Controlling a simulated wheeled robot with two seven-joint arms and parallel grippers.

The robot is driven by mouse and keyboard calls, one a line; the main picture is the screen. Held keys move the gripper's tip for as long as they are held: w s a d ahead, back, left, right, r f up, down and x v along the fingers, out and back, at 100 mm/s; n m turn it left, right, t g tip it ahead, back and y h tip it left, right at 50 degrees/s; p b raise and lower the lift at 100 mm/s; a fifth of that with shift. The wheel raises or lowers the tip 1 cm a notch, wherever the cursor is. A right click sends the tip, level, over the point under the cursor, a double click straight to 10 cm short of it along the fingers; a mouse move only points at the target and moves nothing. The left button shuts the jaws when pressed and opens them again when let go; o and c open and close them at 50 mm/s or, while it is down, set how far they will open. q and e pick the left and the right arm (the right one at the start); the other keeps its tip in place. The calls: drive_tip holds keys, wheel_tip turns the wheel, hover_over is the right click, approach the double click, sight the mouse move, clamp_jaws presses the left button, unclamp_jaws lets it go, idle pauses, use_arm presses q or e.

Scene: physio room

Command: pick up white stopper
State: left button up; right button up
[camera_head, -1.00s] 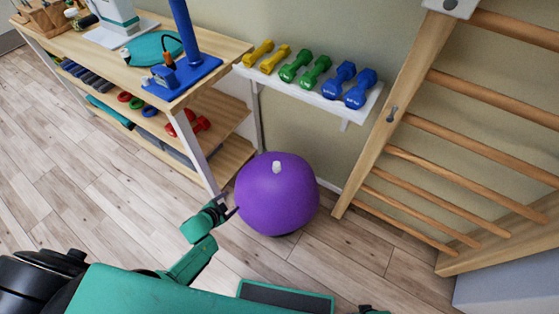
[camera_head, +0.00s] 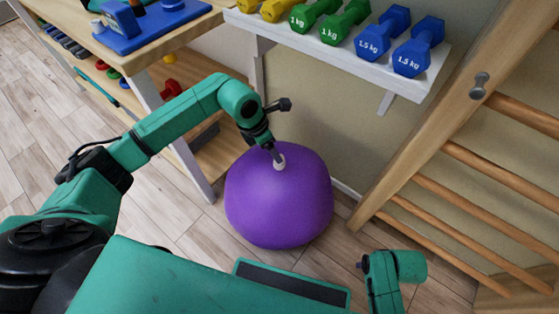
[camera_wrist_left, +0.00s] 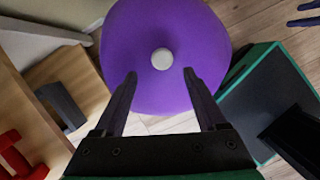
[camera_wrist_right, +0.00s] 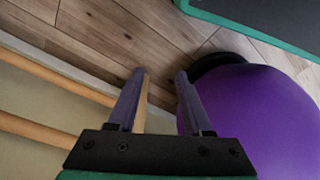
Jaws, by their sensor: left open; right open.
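The white stopper (camera_head: 279,162) stands on top of the purple ball (camera_head: 278,210) in the head view, partly hidden by my left gripper's fingers. My left gripper (camera_head: 277,155) is open just over the stopper. In the left wrist view the stopper (camera_wrist_left: 162,59) shows as a pale disc on the purple ball (camera_wrist_left: 195,30), ahead of and between the two open fingers (camera_wrist_left: 160,72).
A white shelf (camera_head: 335,55) with several dumbbells is on the wall behind the ball. A wooden bench (camera_head: 215,150) stands left of it, wooden wall bars (camera_head: 425,130) on the right. Wooden floor (camera_head: 205,240) shows around the ball.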

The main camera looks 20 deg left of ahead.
use_arm(q)
drive_tip(key=x, duration=0.3)
drive_tip(key=b+x, duration=0.1)
drive_tip(key=shift+d+f, duration=0.3)
drive_tip(key=shift+d, duration=0.05)
drive_tip(key=shift+w+f, duration=0.2)
drive_tip(key=shift+f, duration=0.2)
drive_tip(key=shift+r, duration=0.1)
clamp_jaws()
use_arm(e)
drive_tip(key=r, duration=0.3)
drive_tip(key=shift+w+a, duration=0.15)
drive_tip(key=shift+a, duration=0.05)
